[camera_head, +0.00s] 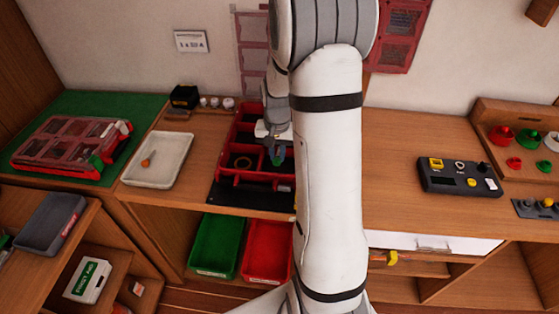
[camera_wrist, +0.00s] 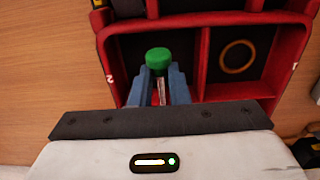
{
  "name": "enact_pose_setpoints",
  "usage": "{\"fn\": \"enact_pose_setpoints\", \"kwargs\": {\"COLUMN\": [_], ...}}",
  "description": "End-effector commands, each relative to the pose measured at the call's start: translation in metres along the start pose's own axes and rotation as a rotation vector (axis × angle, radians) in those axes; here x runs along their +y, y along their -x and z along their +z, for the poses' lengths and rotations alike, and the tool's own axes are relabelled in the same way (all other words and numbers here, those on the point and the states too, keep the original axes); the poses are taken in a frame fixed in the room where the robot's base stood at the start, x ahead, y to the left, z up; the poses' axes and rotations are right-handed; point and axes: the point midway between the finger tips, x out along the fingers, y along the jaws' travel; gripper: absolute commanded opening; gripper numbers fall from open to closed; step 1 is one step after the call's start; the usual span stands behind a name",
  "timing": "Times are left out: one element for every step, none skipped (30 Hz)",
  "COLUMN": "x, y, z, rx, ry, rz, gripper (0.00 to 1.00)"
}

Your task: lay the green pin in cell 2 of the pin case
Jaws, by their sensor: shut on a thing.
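The green pin (camera_wrist: 158,58) has a green round head and a pale metallic shank, seen between my fingers. My gripper (camera_wrist: 159,80) is shut on it, with the head beyond the blue-grey fingertips. The pin case is red with dark cells; its wall (camera_wrist: 205,62) shows in the wrist view, and its rim (camera_head: 236,129) in the head view. The gripper is over the cell beside the "2" mark (camera_wrist: 109,79). Whether the pin touches the cell floor cannot be told. In the head view my gripper (camera_head: 277,150) is over the case, partly hidden by my arm.
A brass-coloured ring (camera_wrist: 237,56) lies in the cell beside the "1" mark. Green (camera_head: 216,243) and red (camera_head: 266,249) bins sit below. A black button box (camera_head: 458,178) stands right.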

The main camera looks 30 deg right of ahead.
Motion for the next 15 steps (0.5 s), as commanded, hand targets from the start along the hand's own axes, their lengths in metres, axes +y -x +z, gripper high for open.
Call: {"fn": "enact_pose_setpoints", "kwargs": {"x": [0.001, 0.002, 0.002, 0.003, 0.003, 0.003, 0.003, 0.003, 0.003, 0.003, 0.003, 0.003, 0.003, 0.003, 0.003], "y": [-0.004, -0.007, -0.01, -0.014, -0.018, -0.024, -0.029, -0.033, -0.037, -0.04, -0.043, -0.044, -0.045, -0.045, -0.045], "z": [0.0, 0.0, 0.0, 0.0, 0.0, 0.0, 0.0, -0.001, -0.001, -0.001, -0.001, -0.001, -0.001, -0.001, -0.001], "rx": [-0.003, -0.002, -0.002, -0.002, -0.004, -0.004, -0.004, -0.004, -0.003, -0.002, -0.001, 0.0, 0.0, 0.0, 0.001], "ry": [-0.003, -0.004, -0.005, -0.006, -0.006, -0.007, -0.007, -0.007, -0.008, -0.008, -0.008, -0.008, -0.008, -0.008, -0.008], "rz": [0.001, 0.001, 0.001, 0.001, 0.001, 0.001, 0.001, 0.001, 0.001, 0.001, 0.0, 0.0, 0.0, 0.0, 0.0], "gripper": [0.0, 0.0, 0.0, 0.0, 0.0, 0.0, 0.0, 0.0, 0.0, 0.0, 0.0, 0.0, 0.0, 0.0, 0.0]}}
